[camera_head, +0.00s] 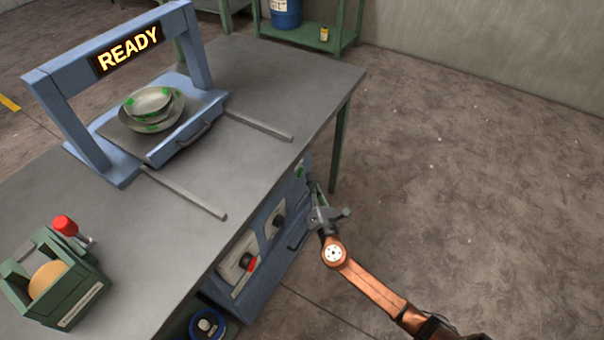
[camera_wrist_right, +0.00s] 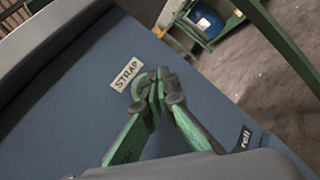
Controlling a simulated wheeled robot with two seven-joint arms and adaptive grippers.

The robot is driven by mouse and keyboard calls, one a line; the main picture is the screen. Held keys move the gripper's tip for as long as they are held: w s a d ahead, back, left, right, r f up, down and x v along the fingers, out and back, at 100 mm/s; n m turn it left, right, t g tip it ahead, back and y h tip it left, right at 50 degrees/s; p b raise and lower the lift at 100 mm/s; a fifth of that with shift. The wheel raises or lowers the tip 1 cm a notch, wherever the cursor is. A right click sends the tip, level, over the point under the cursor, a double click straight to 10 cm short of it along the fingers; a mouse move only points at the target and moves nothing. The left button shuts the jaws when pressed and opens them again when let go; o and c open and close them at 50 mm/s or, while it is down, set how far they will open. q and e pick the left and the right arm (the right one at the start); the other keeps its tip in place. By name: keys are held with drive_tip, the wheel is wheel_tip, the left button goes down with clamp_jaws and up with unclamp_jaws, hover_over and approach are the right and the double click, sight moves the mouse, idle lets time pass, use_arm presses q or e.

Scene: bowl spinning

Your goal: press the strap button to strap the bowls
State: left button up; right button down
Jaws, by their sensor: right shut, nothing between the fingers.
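Bowls with green marks (camera_head: 150,101) sit nested on the sliding tray (camera_head: 165,150) under a blue arch, whose sign (camera_head: 127,51) reads READY. The STRAP label (camera_wrist_right: 126,75) is on the blue front panel in the right wrist view. A small green round part (camera_head: 299,172), seemingly the strap button, shows on the panel in the head view. My right gripper (camera_head: 312,186) is shut and empty beside it. In the right wrist view its fingertips (camera_wrist_right: 155,84) are right of the label, over a grey round rim. They hide the button there; contact cannot be told. My left gripper is out of view.
The grey table (camera_head: 290,85) has two rails in front of the tray. A red-handled switch (camera_head: 247,264) and dark knobs are lower on the panel. Open floor lies right.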

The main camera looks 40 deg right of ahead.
drive_tip(key=shift+w, duration=0.1)
drive_tip(key=shift+w+a, duration=0.15)
drive_tip(key=shift+w, duration=0.15)
drive_tip(key=shift+w+a, duration=0.2)
drive_tip(key=shift+w, duration=0.2)
idle(1.2)
drive_tip(key=shift+s, duration=0.1)
drive_tip(key=shift+s+d, duration=0.35)
drive_tip(key=shift+s, duration=0.35)
drive_tip(key=s, duration=0.1)
drive_tip(key=s+d, duration=0.1)
drive_tip(key=s, duration=0.1)
drive_tip(key=s+d, duration=0.1)
drive_tip(key=shift+s, duration=0.3)
idle(0.8)
